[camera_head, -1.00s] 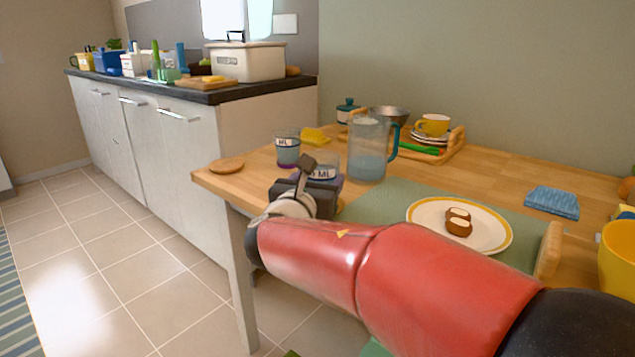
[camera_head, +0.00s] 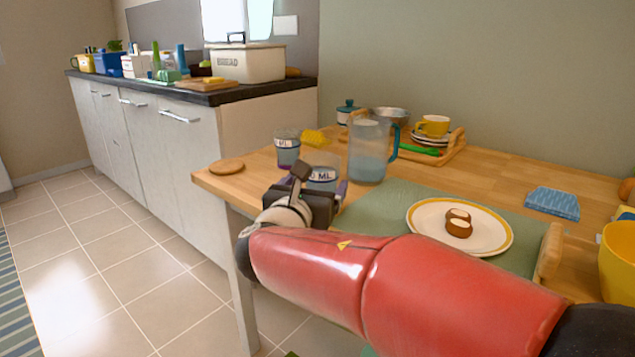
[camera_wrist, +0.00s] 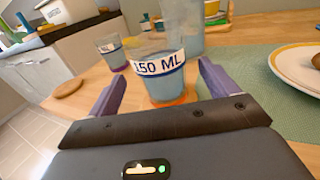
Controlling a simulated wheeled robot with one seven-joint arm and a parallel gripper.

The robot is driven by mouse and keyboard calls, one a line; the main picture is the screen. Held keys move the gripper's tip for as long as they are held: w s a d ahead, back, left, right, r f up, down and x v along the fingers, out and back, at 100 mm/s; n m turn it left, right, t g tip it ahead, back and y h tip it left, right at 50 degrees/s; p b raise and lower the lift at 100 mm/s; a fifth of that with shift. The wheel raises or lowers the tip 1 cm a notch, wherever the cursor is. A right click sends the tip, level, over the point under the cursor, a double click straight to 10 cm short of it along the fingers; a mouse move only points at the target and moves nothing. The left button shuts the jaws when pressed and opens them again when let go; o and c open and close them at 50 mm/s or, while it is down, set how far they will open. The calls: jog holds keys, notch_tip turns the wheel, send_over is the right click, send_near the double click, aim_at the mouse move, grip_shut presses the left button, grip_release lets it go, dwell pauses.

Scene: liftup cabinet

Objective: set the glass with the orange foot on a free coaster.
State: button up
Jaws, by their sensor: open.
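The glass with the orange foot (camera_wrist: 166,80) stands upright on the wooden table in the wrist view, with a white "150 ML" label band. My gripper (camera_wrist: 162,75) is open, with one purple finger on each side of this glass; I cannot tell whether either touches it. In the head view, the glass's upper part (camera_head: 322,174) shows behind my gripper (camera_head: 318,190), which hides its foot. A bare round wooden coaster (camera_head: 227,166) lies near the table's left corner; it also shows in the wrist view (camera_wrist: 68,88).
A second glass (camera_head: 287,149) with a purplish foot stands behind and left. A pitcher (camera_head: 368,152) stands close behind right. A plate with food (camera_head: 425,216) lies on the green mat (camera_head: 385,203) to the right. A tray (camera_head: 452,146) stands at the back.

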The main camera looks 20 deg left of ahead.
jog(key=s, duration=0.9)
jog(key=shift+s, duration=0.3)
